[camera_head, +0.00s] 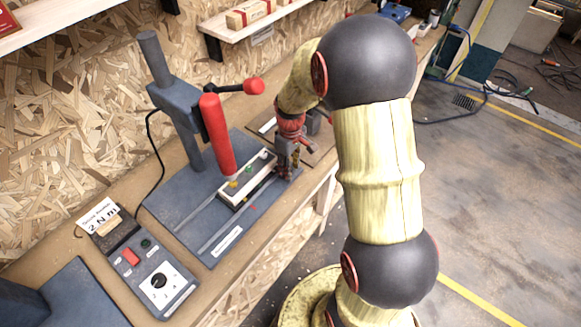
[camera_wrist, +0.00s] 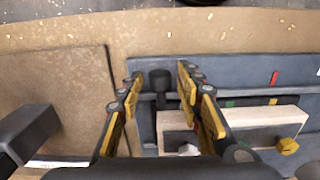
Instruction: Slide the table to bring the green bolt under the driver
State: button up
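The sliding table (camera_head: 239,190) is a pale block on rails on a blue-grey base. It carries a yellow bolt (camera_head: 233,183), a green bolt (camera_head: 248,168) and a white bolt (camera_head: 264,155) in a row. The red driver (camera_head: 217,135) hangs with its tip just over the yellow bolt. My gripper (camera_head: 284,170) is at the table's right end. In the wrist view my gripper (camera_wrist: 160,76) is open, with a dark upright knob (camera_wrist: 159,80) between its fingers and gaps on both sides. The yellow bolt (camera_wrist: 288,146) shows there; the green bolt is hidden.
A control box (camera_head: 146,270) with a dial stands at the left front. The driver's stand (camera_head: 180,110) rises behind the table. The bench's front edge is close to my gripper.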

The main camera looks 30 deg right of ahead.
grip_shut()
dwell(0.6)
jog(key=shift+a, duration=0.1)
